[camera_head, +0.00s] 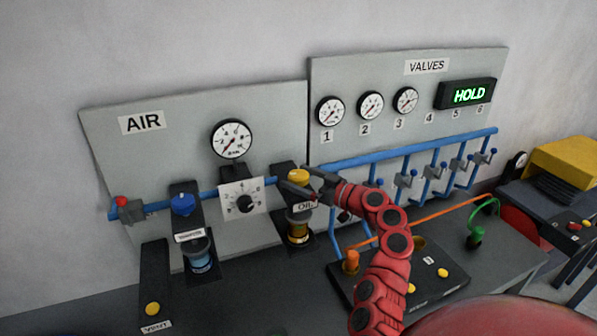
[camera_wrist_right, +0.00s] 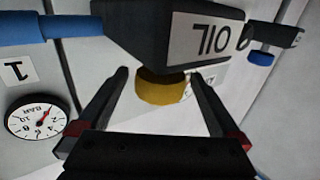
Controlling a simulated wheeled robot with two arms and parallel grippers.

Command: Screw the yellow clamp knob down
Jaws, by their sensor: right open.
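A yellow knob (camera_head: 299,176) sits on top of the black unit labelled OIL (camera_head: 304,206) on the AIR panel. In the right wrist view the OIL block appears upside down, and the yellow knob (camera_wrist_right: 162,90) shows between the two fingers. My right gripper (camera_head: 297,182) reaches in from the right at the knob, open, with one finger to each side. I cannot tell whether the fingers touch it. No label marks this knob as a clamp. My left gripper is not in view.
A blue knob (camera_head: 183,204) tops the neighbouring unit. A dial plate (camera_head: 243,202) and a blue pipe (camera_head: 340,161) lie close to my gripper. The display reads HOLD (camera_head: 468,95).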

